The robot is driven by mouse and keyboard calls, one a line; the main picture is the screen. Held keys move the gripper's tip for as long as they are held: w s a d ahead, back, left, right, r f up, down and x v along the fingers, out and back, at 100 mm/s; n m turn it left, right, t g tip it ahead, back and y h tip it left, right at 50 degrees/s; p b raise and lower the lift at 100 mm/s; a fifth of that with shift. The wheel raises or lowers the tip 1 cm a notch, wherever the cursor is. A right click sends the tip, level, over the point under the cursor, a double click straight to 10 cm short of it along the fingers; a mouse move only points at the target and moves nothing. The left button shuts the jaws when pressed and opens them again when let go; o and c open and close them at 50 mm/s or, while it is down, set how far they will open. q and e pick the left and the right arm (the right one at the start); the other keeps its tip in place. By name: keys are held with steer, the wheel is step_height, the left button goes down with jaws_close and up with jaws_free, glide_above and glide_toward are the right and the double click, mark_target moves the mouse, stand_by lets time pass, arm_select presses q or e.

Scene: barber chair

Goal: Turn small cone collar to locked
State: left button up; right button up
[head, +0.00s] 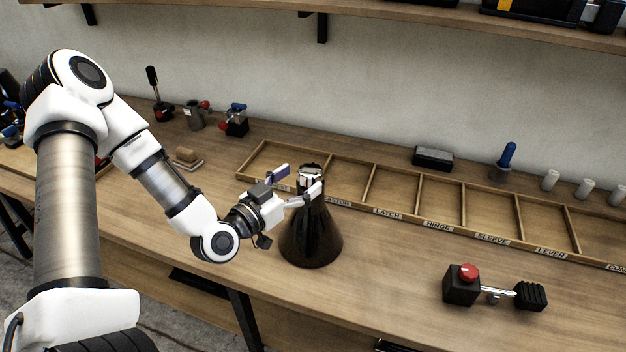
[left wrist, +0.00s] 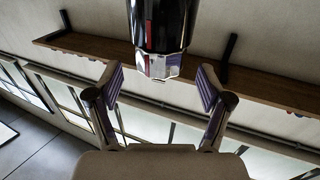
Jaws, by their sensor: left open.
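A black cone (head: 312,238) stands upright on the wooden bench, with a shiny metallic collar (head: 311,172) at its top. My left gripper (head: 302,180) is open at the height of the collar, with its fingers spread on either side of the cone's upper part in the head view. In the left wrist view the dark shiny top piece (left wrist: 163,30) with its bright faceted end (left wrist: 160,66) lies ahead of and between the open fingers (left wrist: 160,92). I see no contact between fingers and collar. My right gripper is not in view.
A low divided wooden tray (head: 420,199) with labelled compartments runs behind the cone. A black block with a red knob (head: 467,272) stands at the right front. A blue-handled tool (head: 506,158) and small white cylinders (head: 584,188) stand at the back right.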

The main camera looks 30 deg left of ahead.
mark_target(301, 177)
arm_select(q)
steer(key=w, duration=0.4)
steer(key=shift+w+d, duration=0.1)
steer(key=shift+d, duration=0.15)
steer(key=shift+s, duration=0.2)
steer(key=shift+r, duration=0.1)
steer(key=shift+c, duration=1.4)
steer(key=c, duration=0.9)
steer(key=shift+r+m+h+p, duration=0.2)
steer(key=shift+m+h+p, duration=0.1)
steer(key=shift+h+p, duration=0.4)
steer(key=shift+a+f+m+h+p, duration=0.1)
steer(key=shift+f+m+h+p, duration=0.1)
steer(key=shift+m+h+p, duration=0.25)
